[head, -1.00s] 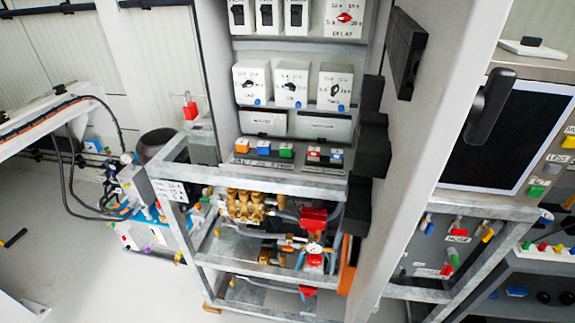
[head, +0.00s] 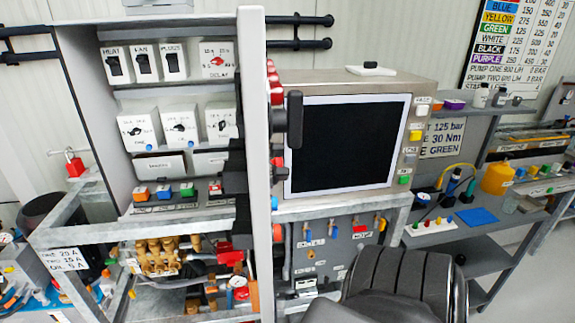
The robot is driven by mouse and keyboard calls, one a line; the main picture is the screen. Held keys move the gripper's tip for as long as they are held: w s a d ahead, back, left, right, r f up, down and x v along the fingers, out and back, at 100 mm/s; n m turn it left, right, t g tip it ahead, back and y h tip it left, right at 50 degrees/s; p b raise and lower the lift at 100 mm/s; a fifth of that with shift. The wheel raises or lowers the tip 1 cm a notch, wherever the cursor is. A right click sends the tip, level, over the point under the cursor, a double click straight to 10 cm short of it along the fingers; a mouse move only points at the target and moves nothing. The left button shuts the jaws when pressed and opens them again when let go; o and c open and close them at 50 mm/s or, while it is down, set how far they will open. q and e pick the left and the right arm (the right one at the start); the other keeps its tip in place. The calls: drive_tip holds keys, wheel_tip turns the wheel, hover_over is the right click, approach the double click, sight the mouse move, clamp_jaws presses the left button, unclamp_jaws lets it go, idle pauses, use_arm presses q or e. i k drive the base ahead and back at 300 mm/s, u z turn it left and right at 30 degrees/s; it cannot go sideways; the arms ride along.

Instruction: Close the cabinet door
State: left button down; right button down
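The cabinet door (head: 257,130) is a pale grey panel standing open. It shows almost edge-on, jutting towards me from the right side of the cabinet (head: 92,110). A dark upright handle (head: 294,120) sticks out from its right face, in front of a black screen. Dark blocks (head: 235,180) show along its left side; I cannot tell what they are. The open cabinet shows white switch boxes on its shelves. Neither of my grippers is in view. A dark ribbed part at the bottom right looks like one of my arms.
A metal frame with brass and red pump parts (head: 165,255) stands below the cabinet. Right of the door are the black screen (head: 345,145) and a valve panel (head: 325,250). Shelves with bottles and a yellow container (head: 497,177) stand farther right.

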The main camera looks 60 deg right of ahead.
sight(256, 171)
drive_tip(key=k, duration=0.85)
drive_tip(key=z, duration=1.1)
drive_tip(key=i, duration=1)
